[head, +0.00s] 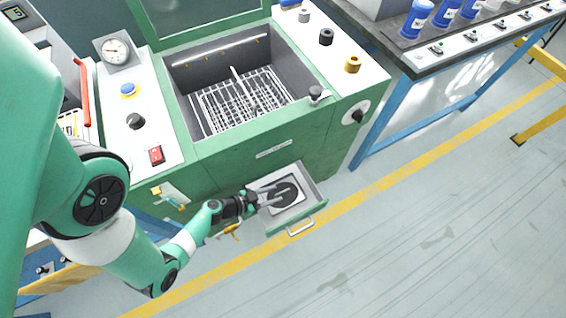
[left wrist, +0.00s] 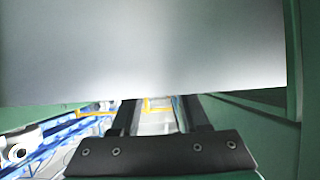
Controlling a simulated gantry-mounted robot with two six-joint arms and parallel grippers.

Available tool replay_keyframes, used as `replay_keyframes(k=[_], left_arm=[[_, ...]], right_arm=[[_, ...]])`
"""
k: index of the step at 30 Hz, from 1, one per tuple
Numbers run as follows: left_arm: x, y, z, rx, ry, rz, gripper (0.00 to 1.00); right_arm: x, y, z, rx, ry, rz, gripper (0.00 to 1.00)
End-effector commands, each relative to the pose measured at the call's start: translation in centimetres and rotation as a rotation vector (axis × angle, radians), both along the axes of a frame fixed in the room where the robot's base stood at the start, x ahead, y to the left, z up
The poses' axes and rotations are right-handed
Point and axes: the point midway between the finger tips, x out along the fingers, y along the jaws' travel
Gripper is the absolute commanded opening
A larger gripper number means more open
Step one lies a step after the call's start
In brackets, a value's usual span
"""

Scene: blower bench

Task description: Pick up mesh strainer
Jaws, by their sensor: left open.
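The mesh strainer, seen as a dark round disc in a pale square frame (head: 291,188), lies in an open drawer (head: 314,184) low on the green machine. My left gripper (head: 272,196) reaches over the drawer from the left, with its fingers at the left side of the dark disc. I cannot tell whether they touch it. In the left wrist view the two dark fingers of my left gripper (left wrist: 160,108) stand apart with a gap between them. A large plain grey surface (left wrist: 145,50) fills the top there, and I cannot tell what it belongs to. My right gripper is not in view.
The green machine (head: 235,158) has an open basin with a wire rack (head: 245,98) above the drawer. The drawer has a front handle (head: 301,227). The floor in front is clear, crossed by a yellow line.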

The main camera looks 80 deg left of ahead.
Motion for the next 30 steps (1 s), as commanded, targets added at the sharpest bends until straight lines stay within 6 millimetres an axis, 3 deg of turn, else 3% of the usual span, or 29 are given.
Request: replay_keyframes(k=[4,9,13,20,27,30], left_arm=[[0.5,0.1,-0.8,0.000,-0.001,-0.003,0.45],[2.8,0.9,-2.7,0.003,-0.003,-0.007,0.45],[4.1,1.2,-3.0,0.001,-0.001,-0.004,0.45],[4.2,1.3,-2.7,0.000,0.000,0.001,0.45],[4.2,1.3,-2.7,0.000,0.000,0.001,0.01],[4.2,1.3,-2.7,-0.001,0.000,0.000,0.00]], right_arm=[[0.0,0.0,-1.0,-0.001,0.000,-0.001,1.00],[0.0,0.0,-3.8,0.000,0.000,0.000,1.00],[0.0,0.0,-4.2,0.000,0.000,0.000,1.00],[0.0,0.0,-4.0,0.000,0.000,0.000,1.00],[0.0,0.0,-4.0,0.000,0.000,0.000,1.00],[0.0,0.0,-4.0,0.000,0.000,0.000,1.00]])
